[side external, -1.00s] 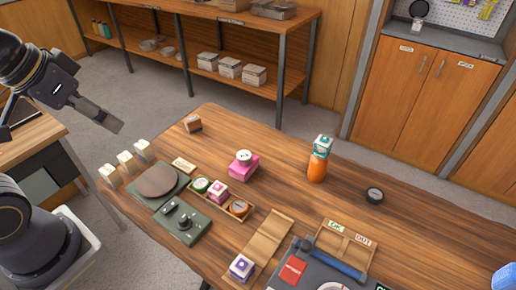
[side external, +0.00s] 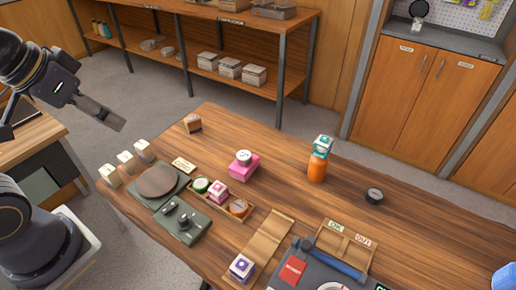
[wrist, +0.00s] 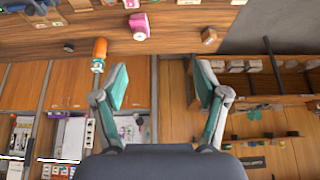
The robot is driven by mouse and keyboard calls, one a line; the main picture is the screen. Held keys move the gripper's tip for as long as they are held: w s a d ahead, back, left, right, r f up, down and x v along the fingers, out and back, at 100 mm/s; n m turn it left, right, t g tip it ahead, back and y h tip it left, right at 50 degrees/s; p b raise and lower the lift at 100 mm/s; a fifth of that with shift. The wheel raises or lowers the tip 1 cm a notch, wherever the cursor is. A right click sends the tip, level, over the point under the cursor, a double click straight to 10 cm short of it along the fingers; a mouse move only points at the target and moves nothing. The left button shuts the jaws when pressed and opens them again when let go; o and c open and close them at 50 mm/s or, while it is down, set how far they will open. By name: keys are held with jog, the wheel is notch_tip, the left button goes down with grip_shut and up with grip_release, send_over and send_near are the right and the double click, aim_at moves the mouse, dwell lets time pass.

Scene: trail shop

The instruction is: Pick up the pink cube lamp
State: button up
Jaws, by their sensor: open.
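My gripper (side external: 117,123) is raised at the left, above and well away from the lamp. In the wrist view my gripper (wrist: 160,88) is open with nothing between its teal-padded fingers.
A larger pink box (side external: 243,169) with a round top stands behind the tray. A purple-white cube (side external: 241,267) is at the front. A green device (side external: 182,223) and brown disc (side external: 158,180) lie left.

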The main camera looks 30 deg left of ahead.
jog(key=w+r+t, duration=0.2)
jog(key=w, duration=0.2)
jog(key=g, duration=0.3)
send_over(217, 187)
jog(key=s, duration=0.3)
notch_tip(217, 187, down, 27)
jog(key=x, duration=0.7)
jog(key=shift+w, duration=0.2)
jog(key=shift+c, duration=0.3)
jog(key=c, duration=1.2)
